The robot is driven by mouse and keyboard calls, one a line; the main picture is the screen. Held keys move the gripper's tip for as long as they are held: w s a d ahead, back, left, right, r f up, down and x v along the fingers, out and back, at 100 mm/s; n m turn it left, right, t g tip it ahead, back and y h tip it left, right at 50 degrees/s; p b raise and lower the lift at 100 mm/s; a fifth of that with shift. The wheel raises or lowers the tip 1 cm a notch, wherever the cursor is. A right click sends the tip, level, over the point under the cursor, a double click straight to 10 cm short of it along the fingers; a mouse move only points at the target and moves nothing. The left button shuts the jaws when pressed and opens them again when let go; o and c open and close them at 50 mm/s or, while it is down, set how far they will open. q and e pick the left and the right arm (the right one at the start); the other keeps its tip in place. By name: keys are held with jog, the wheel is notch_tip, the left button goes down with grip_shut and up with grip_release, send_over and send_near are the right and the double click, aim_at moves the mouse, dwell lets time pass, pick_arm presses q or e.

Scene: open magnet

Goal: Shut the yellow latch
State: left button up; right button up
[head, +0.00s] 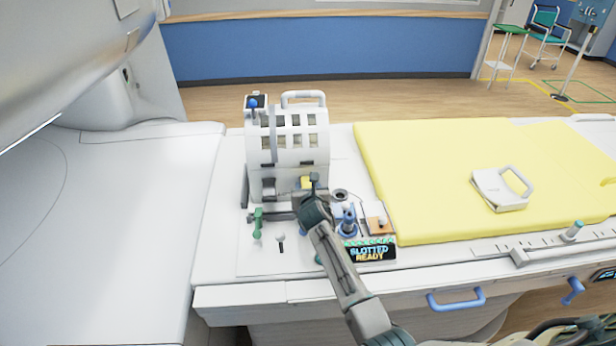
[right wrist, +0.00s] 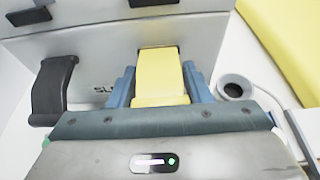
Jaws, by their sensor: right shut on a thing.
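The yellow latch (head: 306,183) is on the lower front of the white head-coil housing (head: 288,143) on the table. In the right wrist view the yellow latch (right wrist: 160,72) sticks out of a slot toward me, between the two blue fingers. My right gripper (head: 314,180) is shut on the latch and partly covers it in the head view; the fingers (right wrist: 160,90) also show in the right wrist view. The latch's near end is hidden behind the gripper body. My left gripper is not in view.
A dark latch handle (right wrist: 53,90) sits left of the yellow latch. A green lever (head: 257,224), a blue knob post (head: 348,222) and a display reading "SLOTTED READY" (head: 369,252) stand close by. A yellow mat (head: 440,170) with a white handled pad (head: 502,188) lies to the right.

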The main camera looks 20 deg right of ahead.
jog(key=shift+r+g+p, duration=0.4)
jog(key=shift+g+p, duration=0.25)
jog(key=shift+g, duration=0.05)
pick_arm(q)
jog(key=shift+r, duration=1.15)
pick_arm(e)
jog(key=shift+r+g+y, duration=0.2)
jog(key=shift+g+y, duration=0.3)
jog(key=shift+g, duration=0.3)
jog(key=o, duration=1.4)
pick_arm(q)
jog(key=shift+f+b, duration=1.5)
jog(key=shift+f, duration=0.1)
pick_arm(e)
jog(key=shift+v, duration=5.4)
jog(key=shift+w+r, duration=0.1)
jog(key=shift+r, duration=0.05)
jog(key=shift+c, duration=0.4)
